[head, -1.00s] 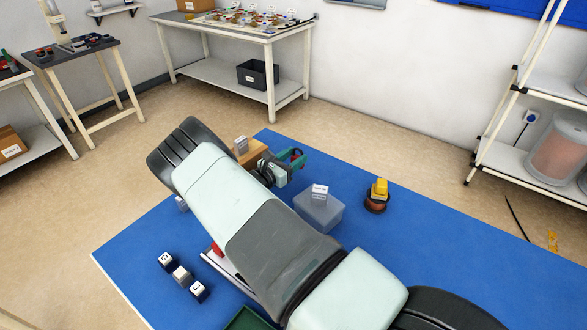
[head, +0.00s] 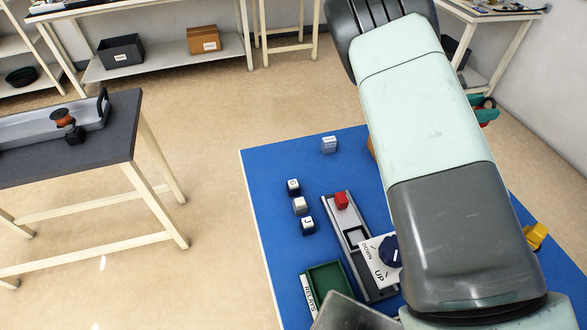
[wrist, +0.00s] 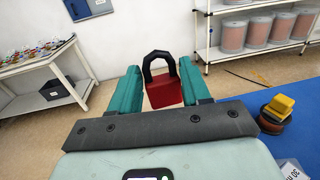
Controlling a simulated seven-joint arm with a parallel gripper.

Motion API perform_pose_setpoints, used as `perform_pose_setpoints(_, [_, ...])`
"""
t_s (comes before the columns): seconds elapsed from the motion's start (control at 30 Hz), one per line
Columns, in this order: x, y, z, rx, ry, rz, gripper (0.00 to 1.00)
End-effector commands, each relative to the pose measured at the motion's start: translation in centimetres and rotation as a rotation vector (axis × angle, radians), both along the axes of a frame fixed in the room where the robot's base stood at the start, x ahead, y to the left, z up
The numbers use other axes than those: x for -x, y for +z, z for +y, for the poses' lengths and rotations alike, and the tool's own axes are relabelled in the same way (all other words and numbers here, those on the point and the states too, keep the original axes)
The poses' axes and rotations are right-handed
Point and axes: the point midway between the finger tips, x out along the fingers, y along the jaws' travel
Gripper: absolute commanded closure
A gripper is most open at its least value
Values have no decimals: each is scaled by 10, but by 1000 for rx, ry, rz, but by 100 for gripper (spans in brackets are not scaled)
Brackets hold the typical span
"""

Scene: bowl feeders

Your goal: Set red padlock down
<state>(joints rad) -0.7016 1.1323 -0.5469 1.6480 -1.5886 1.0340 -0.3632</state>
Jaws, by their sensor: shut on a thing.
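The red padlock (wrist: 164,94), with a black shackle standing up, is between the teal fingers of my gripper (wrist: 160,77) in the wrist view. The fingers are shut on its red body. In the head view my gripper (head: 487,109) shows only in part past my arm, beyond the blue table top (head: 268,199) on the right side. The padlock is mostly hidden there. I cannot tell how high it is held or whether it touches a surface.
A grey slide unit (head: 354,238) with a red block, a green tray (head: 328,281) and several lettered cubes (head: 299,205) lie on the blue table. A yellow part (head: 536,235) stands to the right of my arm. The table's far left corner is largely clear.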

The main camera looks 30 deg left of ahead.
Motion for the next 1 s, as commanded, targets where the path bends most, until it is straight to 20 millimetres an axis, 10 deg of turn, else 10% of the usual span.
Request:
perform_pose_setpoints(0.27, [3, 5, 63, 0, 56, -1, 85])
perform_pose_setpoints(0.53, [25, 7, 169, -1, 138, -2, 85])
perform_pose_setpoints(1.0, [143, 4, 365, 0, 274, -2, 85])
